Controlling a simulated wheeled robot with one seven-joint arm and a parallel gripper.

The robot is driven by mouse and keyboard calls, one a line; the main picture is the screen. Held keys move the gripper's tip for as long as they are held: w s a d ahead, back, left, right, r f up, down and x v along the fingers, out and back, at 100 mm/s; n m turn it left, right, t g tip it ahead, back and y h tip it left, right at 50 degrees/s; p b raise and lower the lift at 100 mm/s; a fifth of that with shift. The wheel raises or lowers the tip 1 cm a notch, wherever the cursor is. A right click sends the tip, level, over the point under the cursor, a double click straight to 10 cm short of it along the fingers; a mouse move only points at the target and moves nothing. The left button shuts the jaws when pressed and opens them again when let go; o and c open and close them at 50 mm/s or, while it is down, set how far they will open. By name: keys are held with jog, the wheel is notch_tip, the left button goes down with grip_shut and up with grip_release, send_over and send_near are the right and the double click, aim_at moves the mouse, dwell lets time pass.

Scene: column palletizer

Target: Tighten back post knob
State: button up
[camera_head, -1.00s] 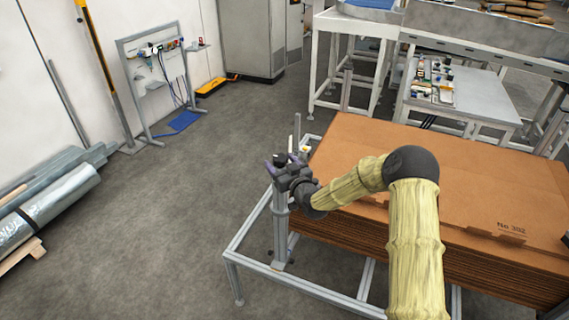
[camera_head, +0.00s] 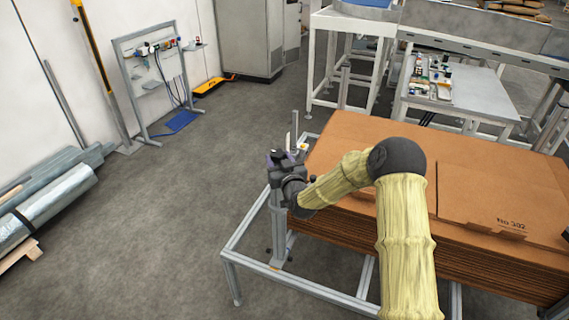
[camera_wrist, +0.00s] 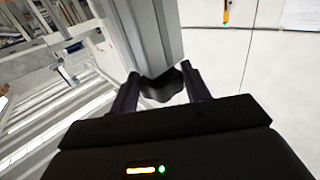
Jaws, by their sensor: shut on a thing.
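The black knob (camera_wrist: 160,84) sits between the two fingers of my gripper (camera_wrist: 158,90) in the wrist view, against the grey aluminium post (camera_wrist: 152,35). My gripper (camera_head: 280,158) is shut on the knob, at the upper part of the post (camera_head: 279,230) in the head view. The post stands upright on the metal frame (camera_head: 240,235) at the left end of the cardboard stack. In the head view the knob is too small and too covered by my gripper to make out clearly.
A tall stack of flat brown cardboard (camera_head: 480,170) lies right of the post, under my arm. A steel table (camera_head: 485,95) with small parts stands behind it. A tool stand (camera_head: 150,80) is at the back left.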

jog(key=h+b, duration=0.1)
jog(key=m+h, duration=0.1)
jog(key=a+m+t+h+b, duration=0.1)
jog(key=shift+s+a+h+b, duration=0.1)
jog(key=shift+s+h+b, duration=0.15)
jog(key=shift+h+b, duration=0.05)
jog(key=m+h+b, duration=0.2)
jog(key=m+h, duration=0.2)
jog(key=h, duration=0.2)
jog(key=shift+w+a, duration=0.1)
jog(key=m+g+h, duration=0.1)
jog(key=m+h, duration=0.1)
jog(key=h, duration=0.1)
jog(key=m+h, duration=0.2)
jog(key=h, duration=0.1)
jog(key=shift+w+g, duration=0.15)
jog(key=shift+g, duration=0.25)
jog(key=shift+w+f+m+g+h, duration=0.1)
jog(key=shift+w+m+g+h, duration=0.05)
jog(key=shift+m+g+h, duration=2.4)
jog(key=shift+d+h, duration=0.2)
jog(key=shift+h, duration=0.25)
